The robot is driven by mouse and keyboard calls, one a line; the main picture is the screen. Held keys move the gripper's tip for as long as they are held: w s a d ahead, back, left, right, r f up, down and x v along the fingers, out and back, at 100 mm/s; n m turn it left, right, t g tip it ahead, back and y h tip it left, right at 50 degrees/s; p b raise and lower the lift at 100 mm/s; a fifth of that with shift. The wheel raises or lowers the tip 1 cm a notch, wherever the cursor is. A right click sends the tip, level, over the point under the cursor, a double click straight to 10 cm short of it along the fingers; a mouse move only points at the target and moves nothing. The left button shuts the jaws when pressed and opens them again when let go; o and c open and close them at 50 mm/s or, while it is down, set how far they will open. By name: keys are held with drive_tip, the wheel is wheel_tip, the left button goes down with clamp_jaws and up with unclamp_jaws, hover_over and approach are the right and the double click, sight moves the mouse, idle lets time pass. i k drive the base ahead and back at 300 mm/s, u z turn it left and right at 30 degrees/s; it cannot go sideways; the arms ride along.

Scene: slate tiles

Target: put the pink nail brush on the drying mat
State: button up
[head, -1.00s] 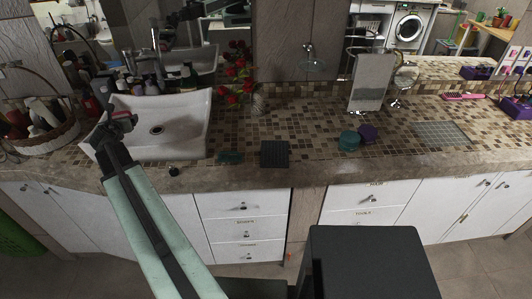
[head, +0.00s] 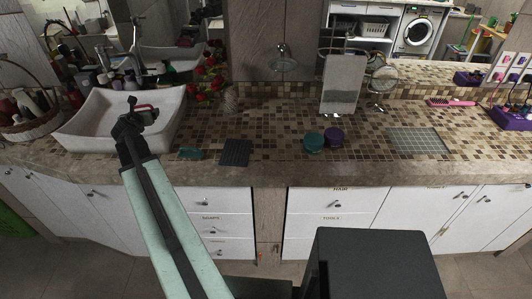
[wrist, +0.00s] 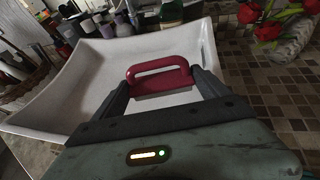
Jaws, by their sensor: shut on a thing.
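My gripper (wrist: 165,90) is shut on the pink nail brush (wrist: 160,76), a deep pink-red piece with a looped handle and a pale underside. In the head view my gripper (head: 138,112) holds the brush (head: 146,107) over the right part of the white sink. I cannot tell for sure which one is the drying mat. Both look bare.
The sink (head: 85,126) has bottles behind it. A small teal block (head: 191,154) lies between sink and dark mat. A pink hairbrush (head: 452,103) lies far right.

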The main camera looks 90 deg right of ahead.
sight(236, 151)
drive_tip(key=k, duration=1.4)
drive_tip(key=u, duration=0.6)
